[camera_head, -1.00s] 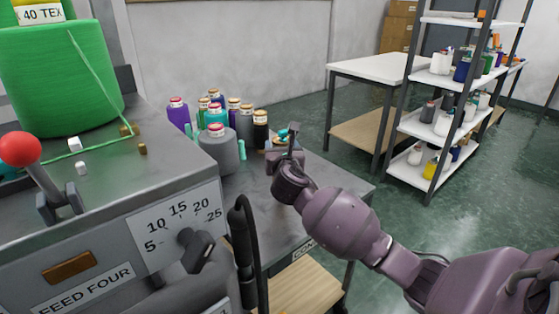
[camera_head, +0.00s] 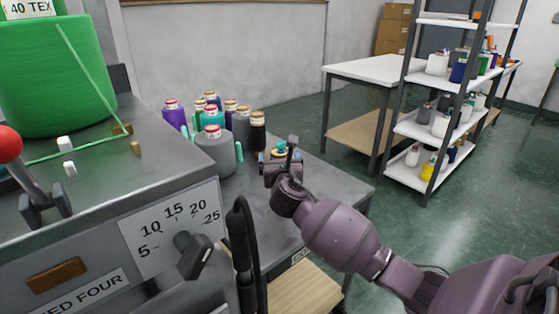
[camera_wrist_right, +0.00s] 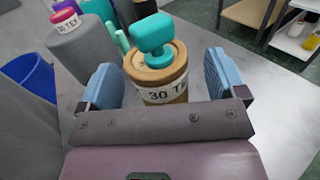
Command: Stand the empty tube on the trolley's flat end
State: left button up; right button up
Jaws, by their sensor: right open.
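A tan tube (camera_wrist_right: 158,82) with a white "30 TE…" label stands upright in the right wrist view, with a teal knob-like piece (camera_wrist_right: 152,35) above its top. My right gripper (camera_wrist_right: 160,72) is open, its two blue pads on either side of the tube, with a gap visible at least on the right. In the head view my right gripper (camera_head: 281,168) is over the grey metal trolley top (camera_head: 330,183), mostly hiding the tube (camera_head: 279,151). My left gripper is not in view.
A large grey cone (camera_head: 215,153) and several coloured cones stand left of the tube. A machine with a dial plate (camera_head: 168,228) and a black handle (camera_head: 240,235) stands at the left. A blue bin (camera_wrist_right: 32,72) shows in the wrist view. The trolley top is bare to the right.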

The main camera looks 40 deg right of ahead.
jog(key=shift+s+a+r, duration=0.15)
jog(key=shift+s+a, duration=0.1)
jog(key=shift+s, duration=0.2)
jog(key=p+v, duration=0.2)
jog(key=v, duration=0.9)
